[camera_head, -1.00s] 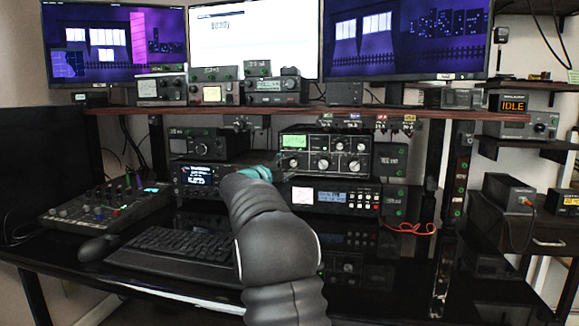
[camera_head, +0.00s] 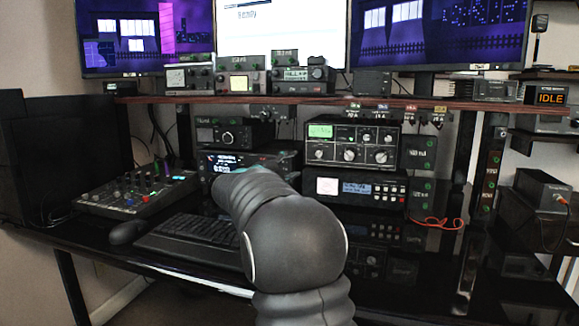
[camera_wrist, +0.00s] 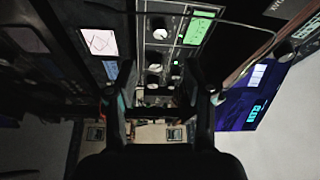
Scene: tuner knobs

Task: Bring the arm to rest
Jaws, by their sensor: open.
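My arm (camera_head: 292,235) rises from the bottom middle of the head view and reaches toward the radio equipment. It hides most of my gripper in that view. In the wrist view my gripper (camera_wrist: 160,72) shows two dark fingers well apart, with nothing held between them. The tuner (camera_head: 350,147), with its green-lit meter and several white knobs, stands under the shelf, to the right of and beyond the arm's far end. It also shows in the wrist view (camera_wrist: 172,52), beyond the fingers. I cannot tell the exact distance between them.
A wooden shelf (camera_head: 290,100) with small units runs above. The lit radio (camera_head: 235,162) stands behind the arm's end. A white-screened unit (camera_head: 360,192) sits below the tuner. A mixer (camera_head: 138,193) and keyboard (camera_head: 195,236) lie left. A red cable (camera_head: 438,223) lies right.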

